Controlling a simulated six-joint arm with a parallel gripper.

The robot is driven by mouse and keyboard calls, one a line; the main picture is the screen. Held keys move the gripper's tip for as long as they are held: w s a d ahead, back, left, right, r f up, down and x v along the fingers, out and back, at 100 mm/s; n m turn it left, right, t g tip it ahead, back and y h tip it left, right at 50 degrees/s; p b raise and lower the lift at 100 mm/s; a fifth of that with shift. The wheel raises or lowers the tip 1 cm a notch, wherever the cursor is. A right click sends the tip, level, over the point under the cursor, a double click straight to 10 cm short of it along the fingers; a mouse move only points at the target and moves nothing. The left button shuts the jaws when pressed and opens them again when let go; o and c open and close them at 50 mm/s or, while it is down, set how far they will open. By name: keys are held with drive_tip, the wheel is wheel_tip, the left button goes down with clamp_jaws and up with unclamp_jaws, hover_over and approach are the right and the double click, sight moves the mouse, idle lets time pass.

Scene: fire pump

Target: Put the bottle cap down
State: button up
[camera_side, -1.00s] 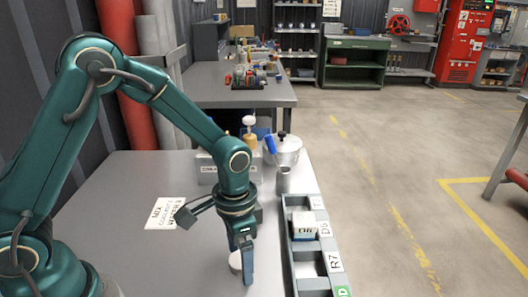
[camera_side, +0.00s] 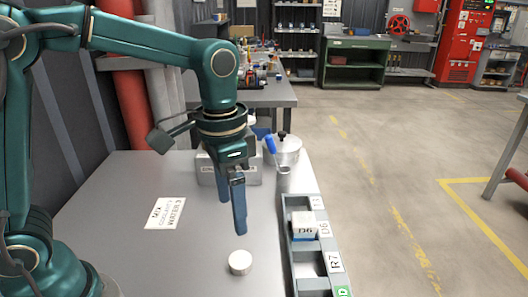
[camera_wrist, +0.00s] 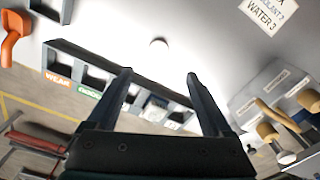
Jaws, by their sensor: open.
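The bottle cap (camera_side: 240,262) is a small, round, whitish disc lying flat on the grey table (camera_side: 150,262), left of the slotted rack. It also shows as a small pale disc in the wrist view (camera_wrist: 159,43), beyond the fingertips. My gripper (camera_side: 238,222) hangs above the cap in the side view, clear of it. In the wrist view my gripper (camera_wrist: 160,75) has its two fingers apart with nothing between them.
A grey slotted rack (camera_side: 288,240) with label tags runs along the table's right edge and holds a box marked D6 (camera_side: 304,226). A metal pot (camera_side: 288,150) and a labelled grey holder (camera_side: 206,170) stand behind. A paper note (camera_side: 165,213) lies left. The front left table is clear.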

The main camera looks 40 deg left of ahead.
drive_tip(key=s+a+r+n+t, duration=0.2)
drive_tip(key=s+a+n+t, duration=0.2)
drive_tip(key=s, duration=0.5)
drive_tip(key=shift+s+a+r+t, duration=0.2)
drive_tip(key=shift+s+a+t, duration=0.2)
drive_tip(key=shift+t, duration=0.2)
drive_tip(key=shift+c, duration=0.3)
